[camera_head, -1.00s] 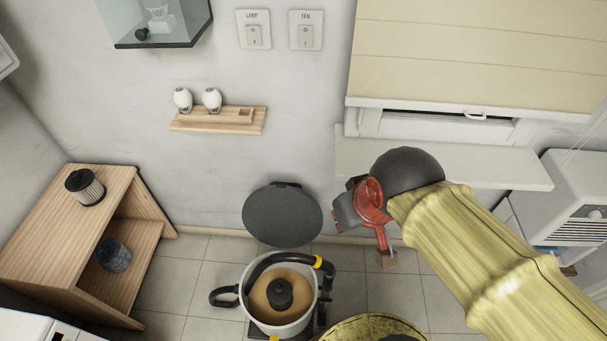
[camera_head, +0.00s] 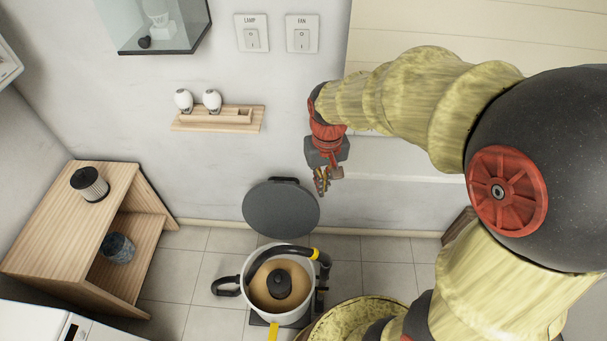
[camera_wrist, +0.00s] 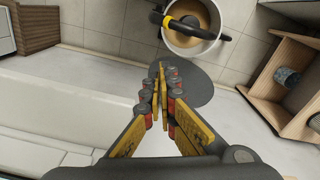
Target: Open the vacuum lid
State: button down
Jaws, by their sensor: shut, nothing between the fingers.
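The vacuum (camera_head: 300,288) is a white round canister on the floor at the lower middle of the head view, with a tan inside and a black knob. Its round grey lid (camera_head: 281,209) stands raised behind the canister, tilted up by the wall. In the wrist view the canister (camera_wrist: 190,42) is at the top and the lid (camera_wrist: 196,84) lies partly behind my fingers. My gripper (camera_head: 322,188) is shut and empty, pointing down, just right of and above the lid in the head view. I cannot tell whether it touches the lid.
A wooden shelf unit (camera_head: 125,178) with a filter (camera_head: 89,184) on top and a blue-grey cup (camera_head: 117,247) inside stands at left. A small wall shelf (camera_head: 218,118) holds two white objects. A window sill (camera_head: 395,170) is behind my arm.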

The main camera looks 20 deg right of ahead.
jog(key=w+d+f+m+p, duration=0.2)
jog(key=w+f, duration=0.9)
jog(key=w, duration=0.3)
jog(key=w+d+f+m+p, duration=0.2)
jog(key=w+d+f, duration=0.1)
jog(key=w+f, duration=0.9)
notch_tip(320, 180, down, 6)
jog(key=a+b, duration=0.1)
jog(key=b, duration=0.2)
jog(key=shift+s+a+f, duration=0.25)
jog(key=shift+s, duration=0.2)
jog(key=s+a, duration=0.1)
jog(key=s, duration=0.1)
jog(key=s+r+p, duration=0.1)
jog(key=s, duration=0.1)
jog(key=s+a+r+p, duration=0.1)
jog(key=s, duration=0.1)
jog(key=shift+s+a+r, duration=0.15)
jog(key=shift+s+a, duration=0.05)
jog(key=shift+a, duration=0.15)
jog(key=shift+s, duration=0.25)
